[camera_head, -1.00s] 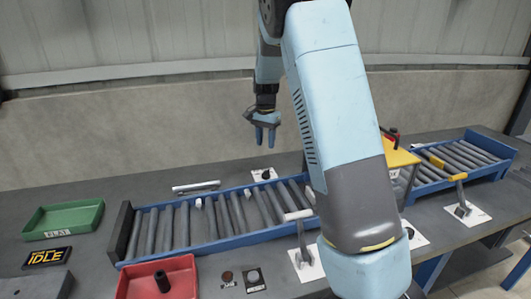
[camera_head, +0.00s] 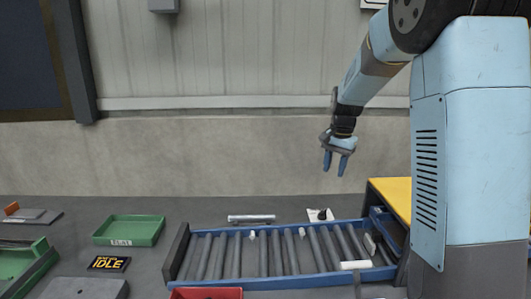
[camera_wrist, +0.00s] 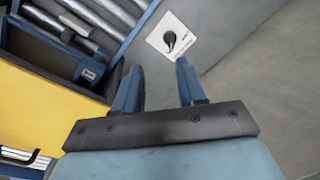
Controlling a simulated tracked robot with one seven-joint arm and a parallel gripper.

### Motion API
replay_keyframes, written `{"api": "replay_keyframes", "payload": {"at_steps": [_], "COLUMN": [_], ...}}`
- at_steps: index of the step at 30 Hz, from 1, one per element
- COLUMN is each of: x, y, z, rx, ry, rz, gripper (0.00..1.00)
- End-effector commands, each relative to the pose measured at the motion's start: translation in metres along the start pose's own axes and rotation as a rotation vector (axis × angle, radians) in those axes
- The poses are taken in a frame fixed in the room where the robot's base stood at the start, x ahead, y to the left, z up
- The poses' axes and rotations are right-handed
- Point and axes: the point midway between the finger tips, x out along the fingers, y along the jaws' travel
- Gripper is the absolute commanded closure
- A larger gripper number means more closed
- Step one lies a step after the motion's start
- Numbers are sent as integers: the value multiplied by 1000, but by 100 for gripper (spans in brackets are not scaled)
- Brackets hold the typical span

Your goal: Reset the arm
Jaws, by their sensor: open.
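My gripper (camera_head: 336,164) hangs from my light blue arm, in front of the back wall and above the far side of the roller conveyor (camera_head: 283,278). Its two blue fingers point down and are apart, with nothing between them. In the wrist view my gripper (camera_wrist: 158,85) also shows open and empty. A black knob on a white plate (camera_wrist: 172,42) lies beyond the fingertips there, and it stands behind the conveyor in the head view (camera_head: 320,215). My arm's large upper link hides the right side of the head view.
A yellow-topped box (camera_head: 392,196) stands at the conveyor's right end. A green tray (camera_head: 130,231) and an IDLE sign (camera_head: 108,263) are on the left. A red tray (camera_head: 205,294) is at the front. A silver bar (camera_head: 251,218) lies behind the conveyor. The space before the wall is clear.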

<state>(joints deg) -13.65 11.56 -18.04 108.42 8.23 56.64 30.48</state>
Motion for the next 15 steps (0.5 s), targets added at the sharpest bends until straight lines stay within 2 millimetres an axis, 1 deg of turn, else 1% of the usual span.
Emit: {"api": "replay_keyframes", "payload": {"at_steps": [1,6,12,15], "x": [-13,-44,-74,-86], "y": [8,32,61,76], "z": [10,40,80,100], "rx": [-23,-108,-212,-264], "ry": [8,40,87,114], "rz": [-18,-62,-103,-118], "gripper": [60,60,60,60]}}
